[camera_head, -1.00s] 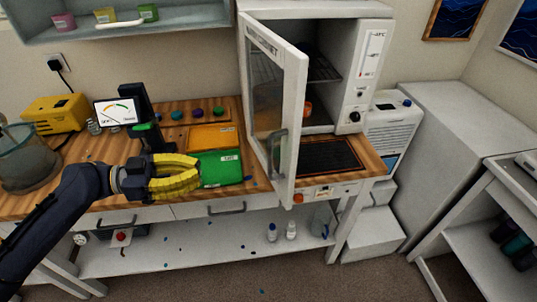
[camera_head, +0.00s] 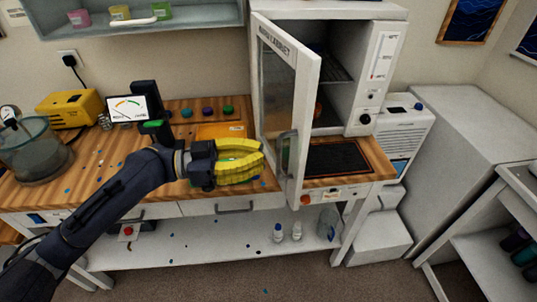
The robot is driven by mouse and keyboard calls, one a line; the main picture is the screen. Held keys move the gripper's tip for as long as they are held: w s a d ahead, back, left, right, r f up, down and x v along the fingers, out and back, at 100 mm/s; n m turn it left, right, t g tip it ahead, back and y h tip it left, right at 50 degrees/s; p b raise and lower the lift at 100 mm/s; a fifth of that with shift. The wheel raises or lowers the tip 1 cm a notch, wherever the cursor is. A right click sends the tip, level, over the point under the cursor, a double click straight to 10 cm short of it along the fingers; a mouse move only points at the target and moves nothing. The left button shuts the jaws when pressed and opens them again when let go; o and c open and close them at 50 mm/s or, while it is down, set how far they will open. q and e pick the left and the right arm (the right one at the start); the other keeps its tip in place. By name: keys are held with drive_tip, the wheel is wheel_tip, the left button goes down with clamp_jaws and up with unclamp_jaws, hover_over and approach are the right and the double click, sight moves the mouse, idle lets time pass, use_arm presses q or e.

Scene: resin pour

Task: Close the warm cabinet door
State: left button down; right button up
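The white warm cabinet (camera_head: 383,85) stands at the back right of the wooden bench. Its windowed door (camera_head: 304,112) is open and swung out towards me, hinged at the left, with its lettered outer face turned left. The door handle (camera_head: 285,158) is low on that face. My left gripper (camera_head: 262,160), with yellow fingers, is just left of the door's lower part, over the green and orange mats. Its fingers point right towards the door. I see nothing held, and cannot tell how far apart the fingers are. My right gripper is not in view.
A dark mat (camera_head: 337,157) lies on the bench in front of the cabinet opening. A wall shelf (camera_head: 195,15) hangs above.

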use_arm(q)
drive_tip(key=shift+x, duration=1.2)
drive_tip(key=shift+d, duration=0.15)
drive_tip(key=shift+w+d+n+t, duration=0.15)
drive_tip(key=shift+d+n+t, duration=0.2)
drive_tip(key=shift+d, duration=0.3)
